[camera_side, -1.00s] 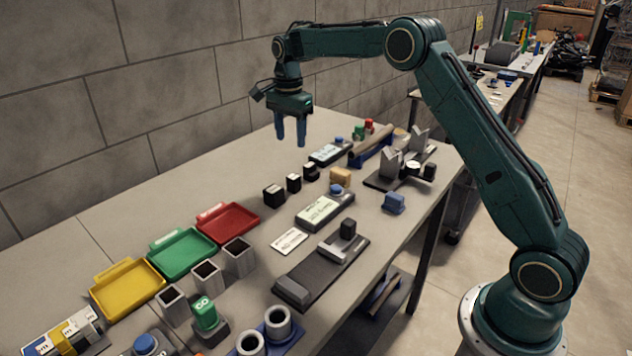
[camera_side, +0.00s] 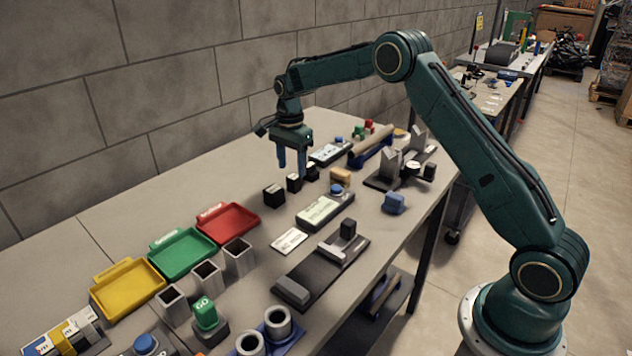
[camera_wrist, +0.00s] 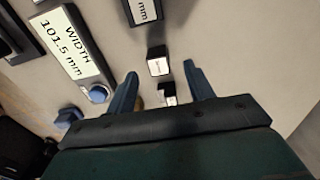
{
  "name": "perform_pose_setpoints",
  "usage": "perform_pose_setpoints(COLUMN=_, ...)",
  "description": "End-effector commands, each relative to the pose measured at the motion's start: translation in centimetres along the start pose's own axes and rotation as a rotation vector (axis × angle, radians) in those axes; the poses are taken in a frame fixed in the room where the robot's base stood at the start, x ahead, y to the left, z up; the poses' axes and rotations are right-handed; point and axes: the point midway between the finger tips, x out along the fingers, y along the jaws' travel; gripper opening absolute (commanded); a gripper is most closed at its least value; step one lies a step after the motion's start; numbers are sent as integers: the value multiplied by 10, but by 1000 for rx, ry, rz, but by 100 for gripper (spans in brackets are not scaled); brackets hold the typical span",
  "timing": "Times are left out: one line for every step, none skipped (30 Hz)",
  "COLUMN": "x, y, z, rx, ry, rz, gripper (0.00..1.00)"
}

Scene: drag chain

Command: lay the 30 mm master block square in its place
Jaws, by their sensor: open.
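Three black blocks with white labels stand in a row: a large one (camera_side: 273,196), a middle one (camera_side: 293,183) and a small one (camera_side: 311,173). I cannot read which is the 30 mm master block. My gripper (camera_side: 292,171) is open and empty, pointing down above the middle and small blocks. In the wrist view its fingers (camera_wrist: 160,70) frame the small block (camera_wrist: 169,90), with the middle block (camera_wrist: 158,62) just beyond the fingertips. The large block's label (camera_wrist: 143,10) ends in "mm". The block's place cannot be made out for certain.
A display with a blue button (camera_side: 325,208), reading WIDTH 101.5 mm in the wrist view, lies beside the row. A tan block (camera_side: 341,177), a second display (camera_side: 330,152) and a dark fixture (camera_side: 322,270) are around it. A red tray (camera_side: 228,221) lies left.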

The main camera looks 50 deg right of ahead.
Motion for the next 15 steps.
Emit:
perform_pose_setpoints(x=2, y=0, z=0, rx=0, ry=0, rz=0, gripper=53)
perform_pose_setpoints(x=3, y=0, z=0, rx=0, ry=0, rz=0, gripper=53)
perform_pose_setpoints(x=3, y=0, z=0, rx=0, ry=0, rz=-1, gripper=53)
perform_pose_setpoints(x=3, y=0, z=0, rx=0, ry=0, rz=-1, gripper=53)
perform_pose_setpoints(x=3, y=0, z=0, rx=0, ry=0, rz=-1, gripper=53)
perform_pose_setpoints(x=3, y=0, z=0, rx=0, ry=0, rz=-1, gripper=53)
perform_pose_setpoints(x=4, y=0, z=0, rx=0, ry=0, rz=-1, gripper=53)
perform_pose_setpoints(x=4, y=0, z=0, rx=0, ry=0, rz=-1, gripper=53)
perform_pose_setpoints(x=6, y=0, z=0, rx=0, ry=0, rz=0, gripper=53)
perform_pose_setpoints(x=7, y=0, z=0, rx=0, ry=0, rz=0, gripper=53)
perform_pose_setpoints(x=9, y=1, z=0, rx=0, ry=0, rz=1, gripper=53)
perform_pose_setpoints(x=12, y=1, z=-1, rx=0, ry=0, rz=2, gripper=53)
perform_pose_setpoints(x=14, y=2, z=-1, rx=0, ry=0, rz=2, gripper=53)
perform_pose_setpoints(x=17, y=2, z=-1, rx=0, ry=0, rz=3, gripper=53)
perform_pose_setpoints(x=22, y=2, z=-1, rx=0, ry=0, rz=2, gripper=53)
